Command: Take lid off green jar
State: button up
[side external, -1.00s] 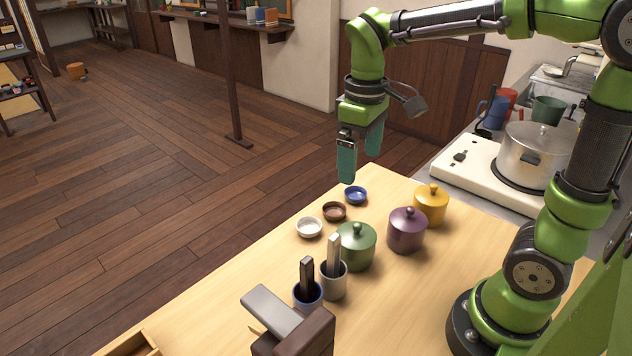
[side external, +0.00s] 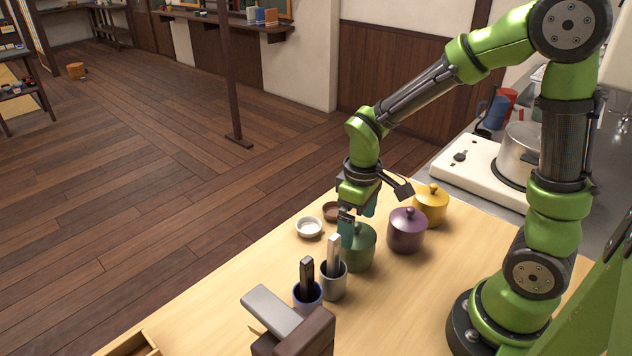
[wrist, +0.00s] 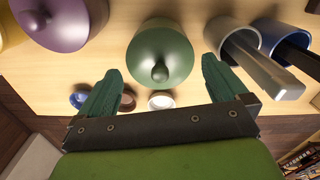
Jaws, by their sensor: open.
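The green jar (side external: 360,250) stands upright on the light wooden table with its lid on. In the wrist view its round lid (wrist: 160,45) and dark knob (wrist: 160,73) show in full, roughly centred ahead of the gap between my fingers. My gripper (side external: 358,228) is open and empty, pointing down just above the jar and hiding part of its lid in the side view. In the wrist view its two teal fingers (wrist: 160,85) are spread wide on either side of the knob. I cannot tell whether a finger touches the lid.
A purple lidded jar (side external: 406,232) and a yellow one (side external: 431,207) stand to the right. Two cups holding upright utensils, a grey one (side external: 333,283) and a blue one (side external: 307,296), stand close in front. A white dish (side external: 309,228) and a brown dish (side external: 330,210) lie behind.

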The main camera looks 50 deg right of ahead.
jog(key=shift+f, duration=0.85)
jog(key=shift+c, duration=0.3)
jog(key=c, duration=0.7)
jog(key=shift+r, duration=0.1)
